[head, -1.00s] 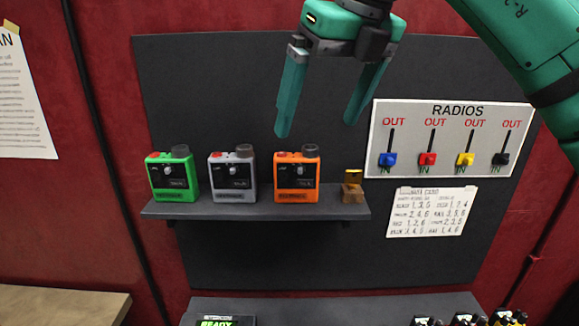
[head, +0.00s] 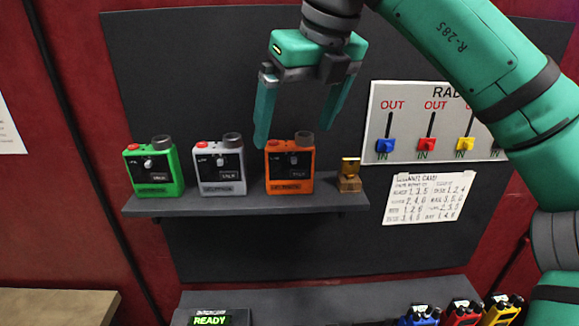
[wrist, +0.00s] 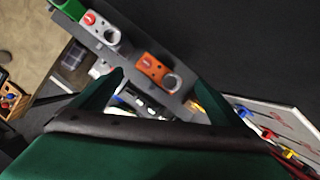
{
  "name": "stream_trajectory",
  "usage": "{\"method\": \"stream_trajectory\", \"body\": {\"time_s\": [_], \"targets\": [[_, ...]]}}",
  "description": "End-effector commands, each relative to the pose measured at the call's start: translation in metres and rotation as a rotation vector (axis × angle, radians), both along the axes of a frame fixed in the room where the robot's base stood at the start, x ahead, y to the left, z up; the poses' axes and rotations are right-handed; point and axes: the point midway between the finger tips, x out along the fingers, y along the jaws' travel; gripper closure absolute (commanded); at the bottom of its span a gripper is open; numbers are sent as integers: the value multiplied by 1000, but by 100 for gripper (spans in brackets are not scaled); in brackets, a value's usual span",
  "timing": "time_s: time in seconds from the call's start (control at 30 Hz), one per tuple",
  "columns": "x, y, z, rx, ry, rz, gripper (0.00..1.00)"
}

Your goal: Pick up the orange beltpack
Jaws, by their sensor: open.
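The orange beltpack (head: 290,166) stands upright on the grey shelf (head: 245,203), at the right of a row of three beltpacks. My gripper (head: 295,142) is open and points down, with its fingers above and around the top of the orange beltpack in the head view. The left fingertip overlaps the beltpack's upper left edge in the picture; I cannot tell whether it touches. In the wrist view the orange beltpack (wrist: 155,72) shows from above, just beyond the open fingers, and nothing is held.
A grey beltpack (head: 219,168) and a green beltpack (head: 153,171) stand to the left. A small brass-coloured block (head: 350,178) sits close on the right. The radios panel (head: 395,105) is on the wall to the right. More radios (head: 463,313) stand on a lower ledge.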

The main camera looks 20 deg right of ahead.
Motion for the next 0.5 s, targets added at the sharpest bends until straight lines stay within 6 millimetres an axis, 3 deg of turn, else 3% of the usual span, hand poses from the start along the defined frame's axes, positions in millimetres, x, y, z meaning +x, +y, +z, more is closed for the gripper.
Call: {"method": "stream_trajectory", "body": {"time_s": [0.23,0.5], "targets": [[12,5,-32,1,0,2,7],[14,5,-36,1,-1,0,7]]}}
